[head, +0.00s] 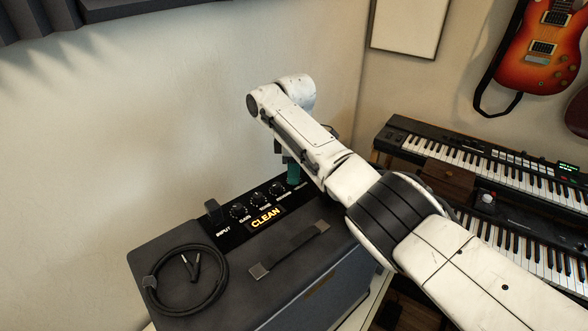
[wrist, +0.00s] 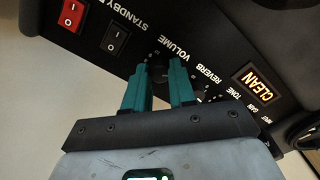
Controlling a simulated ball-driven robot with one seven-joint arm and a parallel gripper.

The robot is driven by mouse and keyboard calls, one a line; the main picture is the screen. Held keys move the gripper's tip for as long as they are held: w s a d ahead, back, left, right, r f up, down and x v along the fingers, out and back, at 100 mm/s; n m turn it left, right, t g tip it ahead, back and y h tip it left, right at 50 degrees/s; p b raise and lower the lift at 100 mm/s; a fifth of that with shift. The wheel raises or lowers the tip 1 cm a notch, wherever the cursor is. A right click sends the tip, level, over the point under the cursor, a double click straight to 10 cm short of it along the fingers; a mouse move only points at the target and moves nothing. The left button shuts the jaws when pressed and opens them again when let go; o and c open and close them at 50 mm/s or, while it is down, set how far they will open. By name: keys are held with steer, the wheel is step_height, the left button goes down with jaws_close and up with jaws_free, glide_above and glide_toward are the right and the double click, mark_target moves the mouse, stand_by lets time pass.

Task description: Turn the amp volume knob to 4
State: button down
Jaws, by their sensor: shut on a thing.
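The guitar amp (head: 310,284) is a dark box with a black control panel along its back top edge. In the wrist view, which shows the panel upside down, the dark round volume knob (wrist: 158,73) sits beside the printed VOLUME label. My gripper (wrist: 160,80) has its two teal fingers on either side of this knob, shut on it. In the head view my gripper (head: 291,172) comes down at the panel's right part, and the arm and fingers hide the volume knob. The knob's pointer and number setting cannot be read.
A lit CLEAN display (head: 266,218) and several other knobs lie left of my gripper. A red switch (wrist: 72,13) and a black standby switch (wrist: 116,42) are close to the fingers. A coiled cable (head: 186,279) and a handle (head: 289,250) are on the amp top. Keyboards (head: 470,160) stand right.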

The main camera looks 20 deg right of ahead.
steer(key=m, duration=0.4)
steer(key=shift+m+p, duration=0.3)
steer(key=shift+p, duration=0.05)
steer(key=m, duration=0.4)
steer(key=shift+r, duration=0.1)
steer(key=m, duration=0.5)
steer(key=shift+m, duration=2.3)
steer(key=c, duration=0.9)
jaws_free()
steer(key=shift+c, duration=0.2)
